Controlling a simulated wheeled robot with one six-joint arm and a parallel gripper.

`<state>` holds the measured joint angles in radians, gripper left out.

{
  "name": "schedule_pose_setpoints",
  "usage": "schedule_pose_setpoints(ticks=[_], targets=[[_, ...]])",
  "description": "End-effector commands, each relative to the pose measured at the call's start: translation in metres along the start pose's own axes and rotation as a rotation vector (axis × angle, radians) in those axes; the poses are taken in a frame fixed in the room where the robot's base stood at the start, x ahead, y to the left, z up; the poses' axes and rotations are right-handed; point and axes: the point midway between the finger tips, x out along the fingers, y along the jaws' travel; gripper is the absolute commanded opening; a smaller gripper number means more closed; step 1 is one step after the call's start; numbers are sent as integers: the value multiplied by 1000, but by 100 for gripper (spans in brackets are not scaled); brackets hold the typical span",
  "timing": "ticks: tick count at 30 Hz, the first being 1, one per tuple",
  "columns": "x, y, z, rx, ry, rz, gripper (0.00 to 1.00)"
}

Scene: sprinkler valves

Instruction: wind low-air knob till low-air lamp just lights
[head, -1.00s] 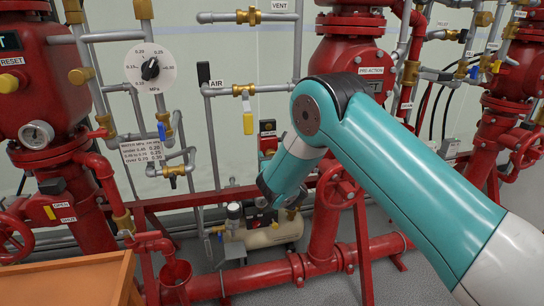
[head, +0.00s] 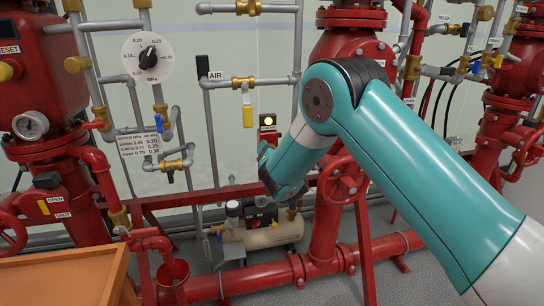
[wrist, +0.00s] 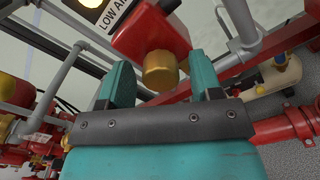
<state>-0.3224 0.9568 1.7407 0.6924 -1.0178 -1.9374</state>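The low-air lamp (head: 269,121) glows pale yellow on a small red box; the lit lamp also shows at the top of the wrist view (wrist: 91,3). A white plate (wrist: 118,14) beside it reads LOW A, the rest cut off. Below, on a red housing (wrist: 150,32), sits the brass low-air knob (wrist: 161,70). My gripper (wrist: 162,80) is open, its two teal fingers on either side of the knob with a visible gap at each side. In the head view my arm hides most of my gripper.
A white pressure dial (head: 148,57) with a black pointer is on the wall at left, above a printed pressure table (head: 138,144). A beige air tank (head: 265,235) stands on the floor below. Red pipes, valves and an orange tabletop (head: 65,280) crowd the front.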

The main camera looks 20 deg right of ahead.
Motion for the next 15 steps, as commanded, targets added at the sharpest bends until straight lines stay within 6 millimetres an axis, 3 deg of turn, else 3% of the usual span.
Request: schedule_pose_setpoints(ticks=[5,15], targets=[[-3,-1,-2,-3,1,-1,59],[-53,-3,-6,-4,1,1,59]])
